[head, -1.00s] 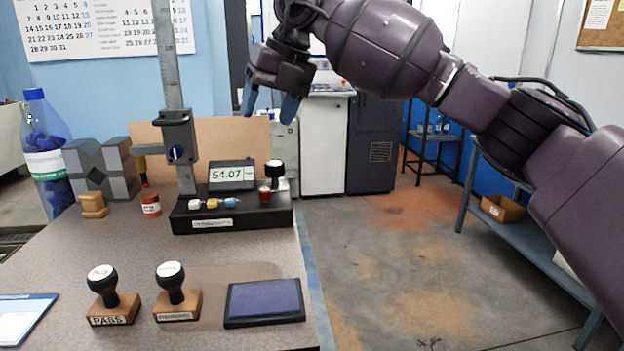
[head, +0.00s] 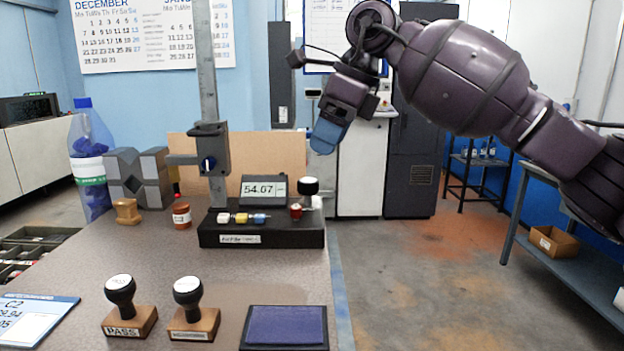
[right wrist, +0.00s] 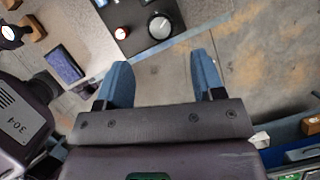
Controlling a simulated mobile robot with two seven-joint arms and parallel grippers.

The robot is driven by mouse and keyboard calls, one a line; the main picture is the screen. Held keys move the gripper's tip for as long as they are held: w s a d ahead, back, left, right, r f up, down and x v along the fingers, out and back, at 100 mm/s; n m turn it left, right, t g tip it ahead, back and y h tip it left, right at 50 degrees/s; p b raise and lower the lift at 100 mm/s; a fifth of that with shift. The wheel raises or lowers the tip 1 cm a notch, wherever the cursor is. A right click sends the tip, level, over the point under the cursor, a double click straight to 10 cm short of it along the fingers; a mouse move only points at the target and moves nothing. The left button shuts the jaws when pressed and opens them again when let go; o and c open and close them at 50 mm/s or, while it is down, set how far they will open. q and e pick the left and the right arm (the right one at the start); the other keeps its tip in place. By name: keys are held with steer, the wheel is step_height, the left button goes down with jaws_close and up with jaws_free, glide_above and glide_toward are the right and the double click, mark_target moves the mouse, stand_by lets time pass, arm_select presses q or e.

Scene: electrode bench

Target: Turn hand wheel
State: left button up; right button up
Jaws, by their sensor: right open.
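A height gauge (head: 262,237) with a black base and an upright scale stands at the back of the bench. A round black hand wheel with a pale top (head: 309,186) sits at the right end of its base; it shows at the top of the right wrist view (right wrist: 160,26). Next to it is a small red knob (head: 296,210). A display on the base reads 54.07. My right gripper (head: 326,138) is above and just right of the hand wheel, apart from it. Its blue fingers are spread and empty in the right wrist view (right wrist: 163,82). My left gripper is not visible.
Two stamps (head: 122,318) (head: 192,315) and a purple ink pad (head: 285,328) lie at the bench front. A bottle (head: 91,165), grey V-blocks (head: 138,178) and a small brown jar (head: 181,214) stand left of the gauge. Open floor lies right of the bench.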

mark_target(310, 181)
steer(key=b+x, duration=0.1)
steer(key=x, duration=0.5)
steer(key=shift+w+f, duration=0.1)
steer(key=shift+f, duration=0.05)
steer(key=shift+w+a+f, duration=0.1)
steer(key=shift+a+f, duration=0.2)
steer(key=shift+f, duration=0.45)
